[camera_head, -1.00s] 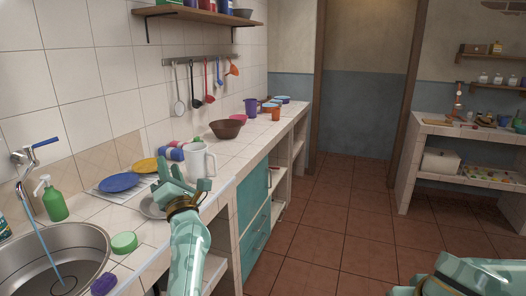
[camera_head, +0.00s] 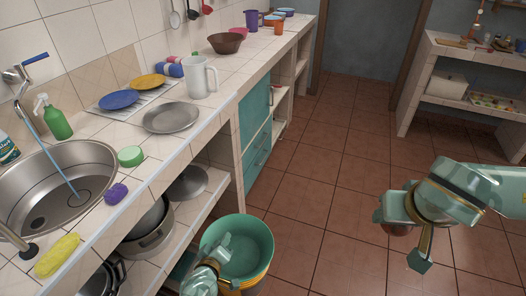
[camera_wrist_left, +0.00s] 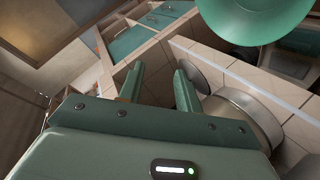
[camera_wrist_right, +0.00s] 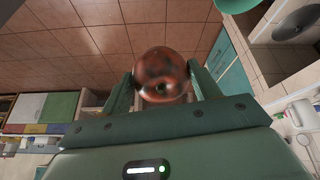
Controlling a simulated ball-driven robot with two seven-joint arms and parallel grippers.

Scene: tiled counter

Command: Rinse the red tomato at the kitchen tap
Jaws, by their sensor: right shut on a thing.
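The red tomato (camera_wrist_right: 162,76), dark-blotched, sits between the fingers of my right gripper (camera_wrist_right: 160,92), which is shut on it. In the head view a small part of the tomato (camera_head: 397,230) shows below my right gripper (camera_head: 408,238), over the floor and away from the counter. The kitchen tap (camera_head: 27,68) has a blue lever, and a stream of water falls from it into the round steel sink (camera_head: 98,152) at the left. My left gripper (camera_head: 220,250) is low in front of a green bucket. In the left wrist view its fingers (camera_wrist_left: 158,78) are apart and empty.
The green bucket (camera_head: 262,240) stands beside the counter. A yellow sponge (camera_head: 57,254), purple sponge (camera_head: 116,194), green round item (camera_head: 131,156) and soap bottle (camera_head: 56,120) surround the sink. A metal plate (camera_head: 171,117) and white jug (camera_head: 199,77) stand farther along. The middle floor is clear.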

